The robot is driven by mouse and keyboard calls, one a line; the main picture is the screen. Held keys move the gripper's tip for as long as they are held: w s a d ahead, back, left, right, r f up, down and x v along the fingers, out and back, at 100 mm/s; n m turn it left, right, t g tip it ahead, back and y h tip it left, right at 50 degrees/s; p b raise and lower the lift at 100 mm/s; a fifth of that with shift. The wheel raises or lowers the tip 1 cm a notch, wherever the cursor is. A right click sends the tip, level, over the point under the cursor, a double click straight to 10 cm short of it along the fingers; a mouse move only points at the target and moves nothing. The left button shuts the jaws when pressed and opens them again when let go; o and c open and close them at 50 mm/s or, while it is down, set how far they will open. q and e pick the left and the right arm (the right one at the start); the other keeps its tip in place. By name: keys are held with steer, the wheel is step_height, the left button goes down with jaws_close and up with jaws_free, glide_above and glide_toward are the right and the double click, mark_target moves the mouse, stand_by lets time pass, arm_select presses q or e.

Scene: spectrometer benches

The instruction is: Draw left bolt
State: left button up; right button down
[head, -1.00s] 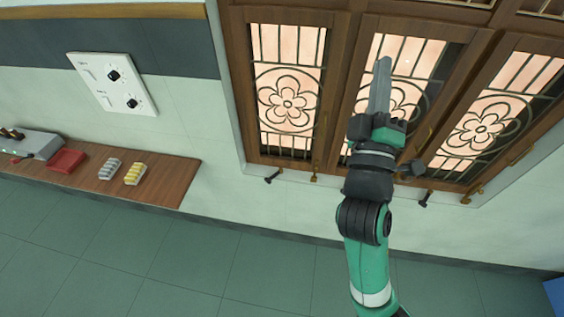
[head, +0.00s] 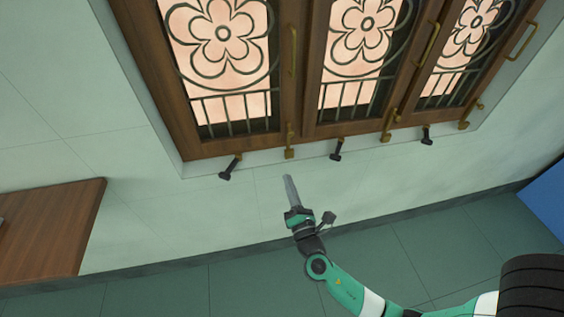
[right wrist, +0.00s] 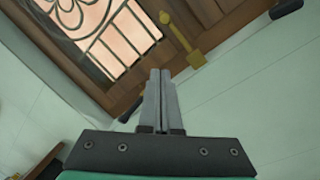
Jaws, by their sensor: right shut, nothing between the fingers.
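The left bolt (head: 290,142) is a brass piece upright at the foot of the leftmost window shutter, on the dark wooden frame. A brass bolt, which looks like the same one, shows in the right wrist view (right wrist: 183,36), above and right of the fingertips. My right gripper (head: 288,180) is shut and empty, pointing up at the window from below the left bolt, apart from it. Its two grey fingers (right wrist: 159,76) lie together in the wrist view. The depth gap to the bolt is hard to tell. My left gripper is not in view.
Other brass bolts stand on the middle shutter (head: 387,125) and right shutter (head: 466,117). Black stays stick out below the frame at left (head: 229,168), middle (head: 336,150) and right (head: 427,135). A wooden shelf (head: 60,225) is at far left. The wall below the window is bare.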

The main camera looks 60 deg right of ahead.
mark_target(289, 135)
arm_select(q)
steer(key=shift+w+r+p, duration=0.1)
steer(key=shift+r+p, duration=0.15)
steer(key=shift+p, duration=0.35)
arm_select(e)
steer(key=w+d+r, duration=0.1)
steer(key=d, duration=0.2)
steer(key=w+d+r, duration=0.1)
steer(key=w+d, duration=0.1)
steer(key=d, duration=0.1)
steer(key=w+d+r, duration=0.2)
steer(key=d, duration=0.1)
steer(key=shift+w+d, duration=0.2)
steer(key=shift+d, duration=0.15)
step_height(289, 135, up, 5)
steer(key=p, duration=0.4)
steer(key=shift+p, duration=0.35)
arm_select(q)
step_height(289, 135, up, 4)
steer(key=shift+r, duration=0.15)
arm_select(e)
steer(key=shift+f, duration=0.25)
